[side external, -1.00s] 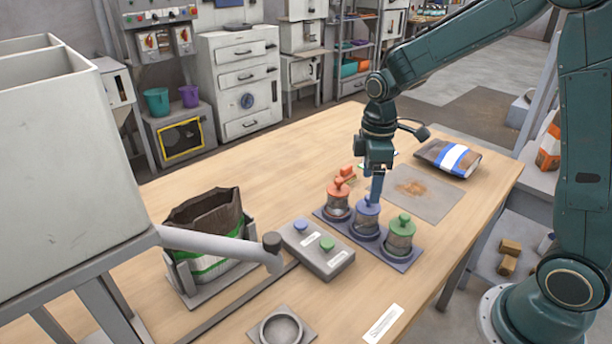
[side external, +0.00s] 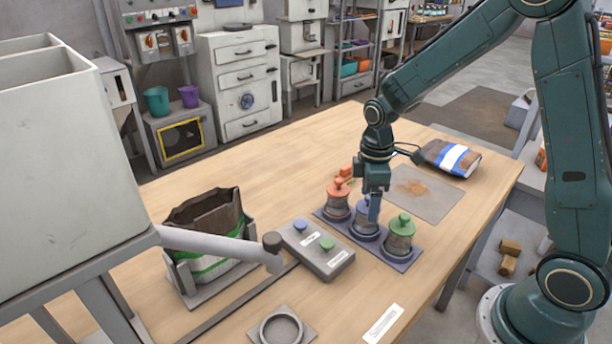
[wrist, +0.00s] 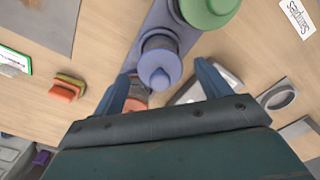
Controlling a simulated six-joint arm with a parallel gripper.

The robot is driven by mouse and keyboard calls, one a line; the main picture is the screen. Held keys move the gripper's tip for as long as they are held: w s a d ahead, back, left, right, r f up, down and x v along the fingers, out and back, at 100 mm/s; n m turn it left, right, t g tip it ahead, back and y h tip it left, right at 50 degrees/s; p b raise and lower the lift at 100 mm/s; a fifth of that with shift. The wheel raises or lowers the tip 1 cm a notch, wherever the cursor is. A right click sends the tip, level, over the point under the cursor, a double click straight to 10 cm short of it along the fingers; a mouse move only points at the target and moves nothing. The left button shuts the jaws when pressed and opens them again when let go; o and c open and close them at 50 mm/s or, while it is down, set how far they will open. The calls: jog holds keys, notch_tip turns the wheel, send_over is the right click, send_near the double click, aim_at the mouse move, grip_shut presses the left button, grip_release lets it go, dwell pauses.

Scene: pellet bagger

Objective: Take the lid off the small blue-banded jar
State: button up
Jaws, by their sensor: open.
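The small blue-banded jar (side external: 362,232) stands in the middle of a row of three, between an orange-lidded jar (side external: 337,205) and a green-lidded jar (side external: 399,236). Its blue lid (wrist: 160,66) with a raised knob is on it. My gripper (side external: 373,208) is open and points down at this jar. In the side view a finger partly covers the lid. In the wrist view the knob shows between the two spread fingers. I cannot tell whether either finger touches it.
The jars stand on a blue-grey tray (side external: 397,263), with the green lid (wrist: 207,8) close by. A grey box with blue and green buttons (side external: 318,262) is left of it. An open bag (side external: 205,218) stands farther left. A blue-white packet (side external: 449,157) lies behind right.

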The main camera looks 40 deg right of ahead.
jog(key=shift+c, duration=0.3)
jog(key=c, duration=1)
jog(key=shift+r, duration=0.1)
notch_tip(320, 180, up, 20)
dwell(0.5)
